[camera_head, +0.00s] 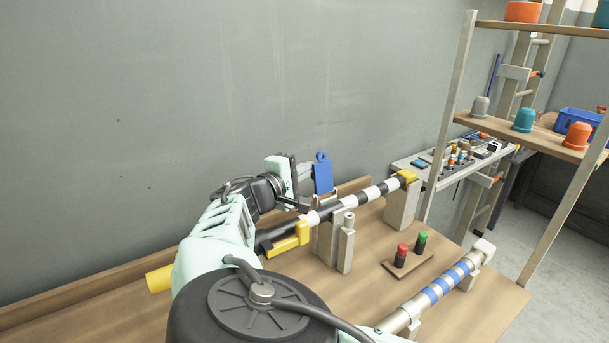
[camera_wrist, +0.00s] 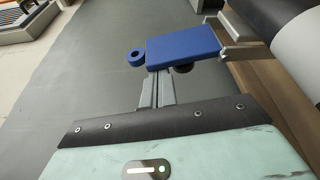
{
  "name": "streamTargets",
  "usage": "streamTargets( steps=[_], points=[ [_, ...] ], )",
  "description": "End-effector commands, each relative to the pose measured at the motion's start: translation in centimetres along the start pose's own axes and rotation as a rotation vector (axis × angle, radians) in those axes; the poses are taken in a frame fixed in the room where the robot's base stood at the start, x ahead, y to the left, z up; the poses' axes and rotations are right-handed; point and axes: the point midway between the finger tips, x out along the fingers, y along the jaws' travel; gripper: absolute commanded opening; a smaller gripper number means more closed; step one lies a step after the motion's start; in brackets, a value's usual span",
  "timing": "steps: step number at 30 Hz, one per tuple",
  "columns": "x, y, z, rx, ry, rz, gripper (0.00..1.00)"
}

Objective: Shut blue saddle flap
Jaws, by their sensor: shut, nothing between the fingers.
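The blue saddle flap (camera_head: 323,178) stands raised, roughly upright, above the black-and-white striped bar (camera_head: 366,195) and its grey saddle post (camera_head: 328,240). A small ring tab tops it. In the wrist view the flap (camera_wrist: 184,47) is a flat blue plate with its ring tab (camera_wrist: 136,57) at the left and a grey bracket at the right. My gripper (camera_head: 309,172) is just left of the flap, shut and empty. In the wrist view its fingers (camera_wrist: 157,88) point at the flap's near edge; whether they touch it I cannot tell. The hinge is not clear.
A yellow lever (camera_head: 289,240) sits below my wrist. A red-and-green button block (camera_head: 408,257) and a blue-banded silver bar (camera_head: 444,285) lie to the right on the wooden bench (camera_head: 360,290). Shelves (camera_head: 547,135) stand further right. The wall is close behind.

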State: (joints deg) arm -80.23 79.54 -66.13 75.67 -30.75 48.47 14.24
Motion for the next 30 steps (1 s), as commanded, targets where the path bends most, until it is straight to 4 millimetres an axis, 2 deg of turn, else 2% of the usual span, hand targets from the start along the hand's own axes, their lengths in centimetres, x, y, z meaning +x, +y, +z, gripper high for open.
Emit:
streamTargets(
  steps=[2,13,30],
  points=[
    [-0.1,-0.8,0.2,0.044,-0.001,0.016,0.00],
    [-0.7,-0.6,1.9,0.307,-0.001,0.108,0.00],
    [-1.0,-0.3,2.8,0.297,-0.001,0.104,0.00]
  ],
)
